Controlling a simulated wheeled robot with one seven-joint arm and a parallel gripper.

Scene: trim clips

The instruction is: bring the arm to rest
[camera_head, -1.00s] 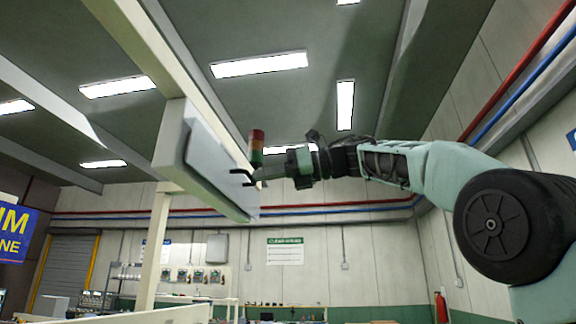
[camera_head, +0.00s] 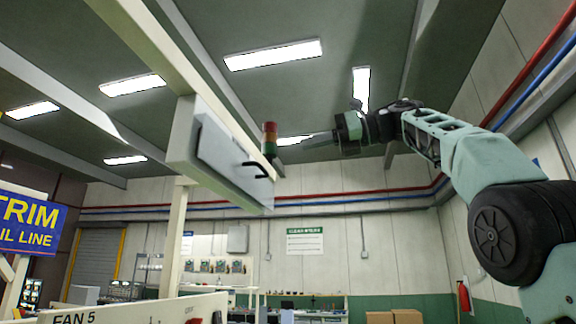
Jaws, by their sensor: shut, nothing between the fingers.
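My gripper (camera_head: 306,140) is at the end of my pale green and black arm, up in the air right of centre. It points left, its fingers look closed together, and nothing shows between them. The fingertips overlap a bright ceiling light, so their outline is faint. A grey box-like panel (camera_head: 225,155) with a flat door hangs on the beam to the left. A black handle (camera_head: 255,170) sticks out from its door. My gripper is apart from the handle, above it and to its right.
A red and green stack light (camera_head: 270,139) shows beside the panel. A cream overhead beam (camera_head: 145,48) and post (camera_head: 174,235) stand at left. Red and blue pipes (camera_head: 531,92) run along the right wall. Boxes (camera_head: 393,317) and a fire extinguisher (camera_head: 464,298) are low right.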

